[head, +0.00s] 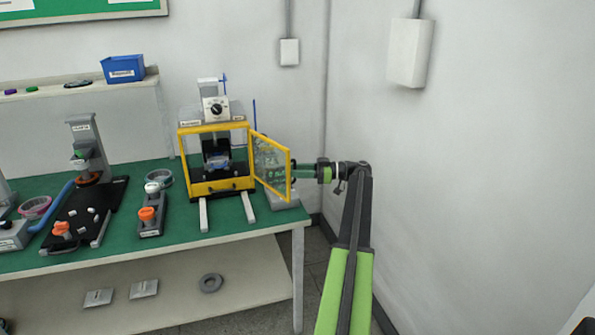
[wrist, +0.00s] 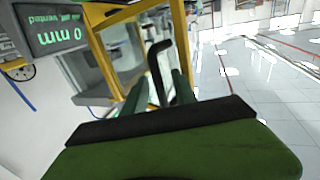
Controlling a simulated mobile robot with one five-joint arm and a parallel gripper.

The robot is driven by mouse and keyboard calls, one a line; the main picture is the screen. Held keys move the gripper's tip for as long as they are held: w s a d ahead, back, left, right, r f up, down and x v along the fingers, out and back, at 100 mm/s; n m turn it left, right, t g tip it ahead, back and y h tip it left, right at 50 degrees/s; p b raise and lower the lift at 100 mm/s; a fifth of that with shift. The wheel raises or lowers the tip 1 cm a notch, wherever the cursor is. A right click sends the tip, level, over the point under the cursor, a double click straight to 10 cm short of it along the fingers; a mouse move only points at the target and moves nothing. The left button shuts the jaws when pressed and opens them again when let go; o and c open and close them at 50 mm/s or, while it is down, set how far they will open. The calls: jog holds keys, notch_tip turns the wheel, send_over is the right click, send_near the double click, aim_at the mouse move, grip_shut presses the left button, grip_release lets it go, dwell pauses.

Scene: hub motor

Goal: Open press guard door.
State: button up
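The press (head: 216,150) has a yellow frame and stands on the green bench. Its guard door (head: 272,165), a clear panel in a yellow frame, is swung out to the right, standing open at a wide angle. The door frame (wrist: 113,68) also shows in the wrist view. My gripper (head: 300,172) is at the right edge of the door, its tips partly hidden by the frame. In the wrist view the black door handle (wrist: 156,62) lies between the two fingers of my gripper (wrist: 160,86), with what looks like a gap on each side.
A grey box with a display (wrist: 62,38) reading 0 mm is at the upper left of the wrist view. Other fixtures (head: 150,212) stand left of the press on the bench (head: 150,250). The right wall (head: 470,150) is near my arm.

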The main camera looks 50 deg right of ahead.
jog(key=shift+s, duration=0.1)
jog(key=v, duration=1.7)
jog(key=shift+d, duration=0.15)
